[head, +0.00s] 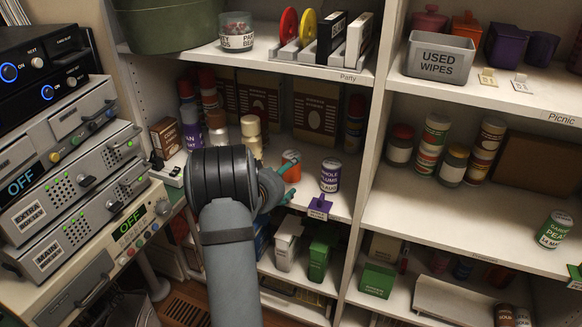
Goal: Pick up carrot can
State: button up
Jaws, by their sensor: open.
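A small orange can (291,156), likely the carrot can, stands on the middle shelf. Its label cannot be read, and my gripper partly hides it. My gripper (287,180) has teal fingers and is open right at the orange can, with one finger across its front. I cannot tell whether the fingers touch it or how far around it they reach. My arm hides the shelf to the left of the gripper.
A purple-labelled plums can (330,175) stands close on the right, behind a purple tag clip (319,207) on the shelf edge. Cream cans (251,135) stand to the left and brown boxes (316,119) behind. A shelf divider (374,120) rises on the right.

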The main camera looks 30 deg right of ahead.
aim_at(292, 169)
jog(key=x, duration=0.7)
jog(key=shift+w+d+p, duration=0.2)
jog(key=shift+w+p, duration=0.1)
jog(key=shift+p, duration=0.05)
jog(key=shift+c, duration=0.3)
